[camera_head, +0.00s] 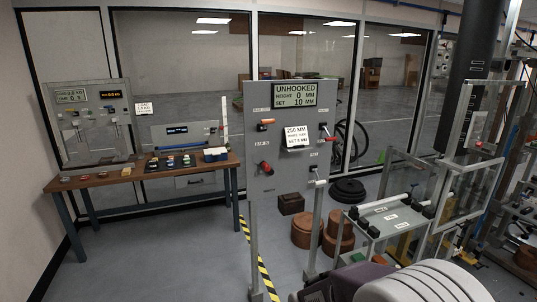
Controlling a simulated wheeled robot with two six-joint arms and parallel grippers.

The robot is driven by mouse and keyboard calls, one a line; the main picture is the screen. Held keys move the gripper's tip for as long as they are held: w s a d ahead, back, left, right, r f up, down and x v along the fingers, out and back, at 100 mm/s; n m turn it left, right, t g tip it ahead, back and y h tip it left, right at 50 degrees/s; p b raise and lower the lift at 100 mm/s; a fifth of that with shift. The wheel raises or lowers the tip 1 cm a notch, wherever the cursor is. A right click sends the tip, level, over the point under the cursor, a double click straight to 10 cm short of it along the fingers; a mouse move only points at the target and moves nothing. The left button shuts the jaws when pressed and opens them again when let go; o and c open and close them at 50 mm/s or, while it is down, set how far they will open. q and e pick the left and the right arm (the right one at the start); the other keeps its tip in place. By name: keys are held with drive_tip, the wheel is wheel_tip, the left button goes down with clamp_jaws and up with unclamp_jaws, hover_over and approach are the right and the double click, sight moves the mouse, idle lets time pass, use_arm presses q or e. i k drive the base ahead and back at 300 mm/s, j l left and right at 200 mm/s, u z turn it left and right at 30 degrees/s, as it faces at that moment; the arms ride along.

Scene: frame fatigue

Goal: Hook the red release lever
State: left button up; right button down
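A grey upright control panel (290,155) stands in the middle. Its display (295,95) reads "UNHOOKED", height 0 mm and set 10 mm. A red-tipped lever (325,132) sticks out at the panel's right edge. A red knob or handle (264,168) sits at the lower left of the panel, and an orange handle (266,122) at its upper left. I cannot tell which red one is the release lever. A white card (296,137) reading "250 MM" is fixed mid-panel. Neither of my grippers is in view.
A wooden bench (130,179) with a grey instrument panel (88,122) stands at left. A clear-walled rig (395,215) stands at right. Brown weights (305,230) and black discs (347,190) lie on the floor. Floor at lower left is clear.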

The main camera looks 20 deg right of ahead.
sight(329, 139)
drive_tip(key=i+l+z, duration=0.1)
drive_tip(key=i+l, duration=0.4)
drive_tip(key=i, duration=0.15)
drive_tip(key=i+l+z, duration=0.1)
drive_tip(key=i+l, duration=0.4)
drive_tip(key=i, duration=0.15)
drive_tip(key=i+l, duration=0.1)
drive_tip(key=l, duration=0.15)
drive_tip(key=i+l, duration=0.1)
drive_tip(key=l, duration=0.2)
drive_tip(key=i+l+u, duration=0.1)
drive_tip(key=l, duration=0.15)
